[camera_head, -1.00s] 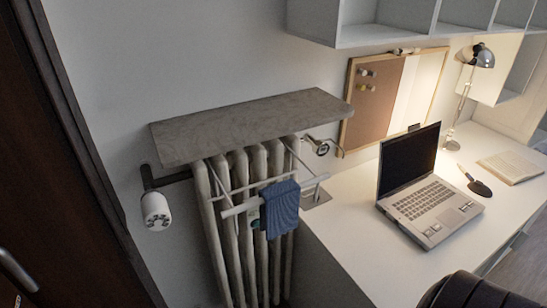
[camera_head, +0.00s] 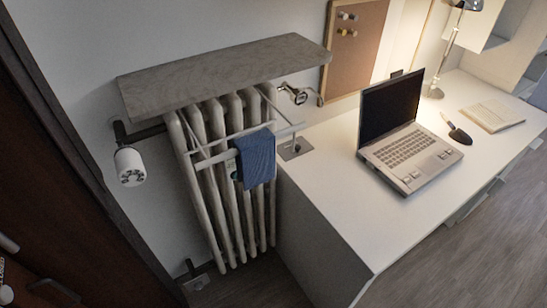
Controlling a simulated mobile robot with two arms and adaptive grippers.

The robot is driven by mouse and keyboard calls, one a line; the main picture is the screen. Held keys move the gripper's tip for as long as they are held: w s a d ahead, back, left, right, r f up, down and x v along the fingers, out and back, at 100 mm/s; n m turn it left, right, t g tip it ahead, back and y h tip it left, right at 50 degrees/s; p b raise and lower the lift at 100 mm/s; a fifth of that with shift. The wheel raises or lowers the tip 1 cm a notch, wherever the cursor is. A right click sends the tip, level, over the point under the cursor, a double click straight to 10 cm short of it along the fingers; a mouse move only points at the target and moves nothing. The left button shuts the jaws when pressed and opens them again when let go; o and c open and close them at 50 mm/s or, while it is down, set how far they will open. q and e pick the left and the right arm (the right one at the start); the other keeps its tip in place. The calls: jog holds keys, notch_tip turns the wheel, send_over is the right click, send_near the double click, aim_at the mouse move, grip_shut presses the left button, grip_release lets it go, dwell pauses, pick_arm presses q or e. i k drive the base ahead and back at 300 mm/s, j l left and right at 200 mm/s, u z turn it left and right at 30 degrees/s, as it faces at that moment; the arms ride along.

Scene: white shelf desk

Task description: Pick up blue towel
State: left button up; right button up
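The blue towel (camera_head: 257,158) hangs folded over a white drying rail (camera_head: 222,155) in front of the radiator. The rail is fixed under a grey stone-like shelf board (camera_head: 225,72). The towel hangs free, and nothing of mine touches it. At the bottom left edge, a dark jointed part (camera_head: 55,288) shows, which looks like part of my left gripper. It is cut off by the frame, far to the left of and below the towel, and its opening cannot be made out. My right gripper is not in view.
The radiator (camera_head: 222,190) stands behind the towel. A white desk (camera_head: 335,205) with an open laptop (camera_head: 408,150) is close on the right. A white cylindrical fitting (camera_head: 129,167) sticks out left of the radiator. A dark door (camera_head: 45,190) fills the left. Open floor shows below.

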aim_at(255, 162)
jog(key=l+u, duration=0.1)
jog(key=l, duration=0.35)
jog(key=k+l+u, duration=0.15)
jog(key=l, duration=0.3)
jog(key=k+l+u, duration=0.1)
jog(key=l, duration=0.3)
